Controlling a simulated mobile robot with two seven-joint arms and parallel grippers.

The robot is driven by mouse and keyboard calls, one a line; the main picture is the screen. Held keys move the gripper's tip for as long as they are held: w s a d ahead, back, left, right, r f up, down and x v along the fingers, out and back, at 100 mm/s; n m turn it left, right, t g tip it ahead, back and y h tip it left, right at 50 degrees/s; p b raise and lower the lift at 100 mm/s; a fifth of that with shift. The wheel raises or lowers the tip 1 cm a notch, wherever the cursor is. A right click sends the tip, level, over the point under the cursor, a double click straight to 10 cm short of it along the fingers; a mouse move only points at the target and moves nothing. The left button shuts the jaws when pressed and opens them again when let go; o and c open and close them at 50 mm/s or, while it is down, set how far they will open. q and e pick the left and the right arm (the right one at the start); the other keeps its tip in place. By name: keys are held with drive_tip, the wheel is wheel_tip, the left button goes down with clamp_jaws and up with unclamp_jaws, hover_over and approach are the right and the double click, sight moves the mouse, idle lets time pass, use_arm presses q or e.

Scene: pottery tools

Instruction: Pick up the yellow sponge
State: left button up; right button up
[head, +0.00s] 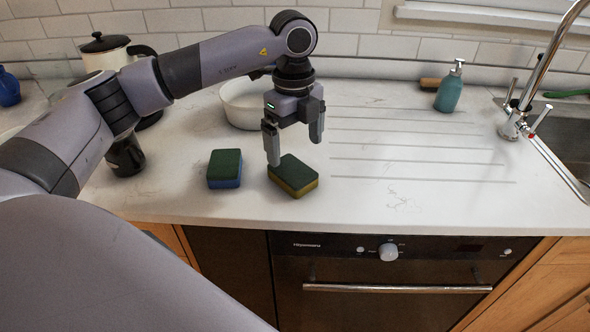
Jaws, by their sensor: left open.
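The yellow sponge (297,185) has a dark green top and yellow sides. It lies flat on the white countertop (400,205), near the front edge. My left gripper (294,150) points down over it, with its fingers spread apart and nothing between them. The left finger overlaps the sponge's far left side in the picture; I cannot tell whether it touches. The right finger ends above and behind the sponge. My right gripper is not in view.
A blue sponge (225,168) with a green top lies left of the yellow one. A white bowl (241,104) stands behind my gripper. A teal soap bottle (449,88), a brush (430,83), a tap (515,122) and a sink are at right. The counter's middle right is clear.

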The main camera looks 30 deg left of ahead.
sight(293, 169)
use_arm(q)
drive_tip(key=shift+w+a, duration=0.1)
drive_tip(key=shift+a, duration=0.3)
drive_tip(key=shift+f, duration=0.3)
wheel_tip(293, 169, down, 6)
drive_tip(key=shift+d+f+p, duration=0.1)
drive_tip(key=shift+p, duration=0.7)
drive_tip(key=c, duration=0.8)
drive_tip(key=shift+o, duration=0.2)
wheel_tip(293, 169, up, 20)
drive_tip(key=shift+b, duration=0.35)
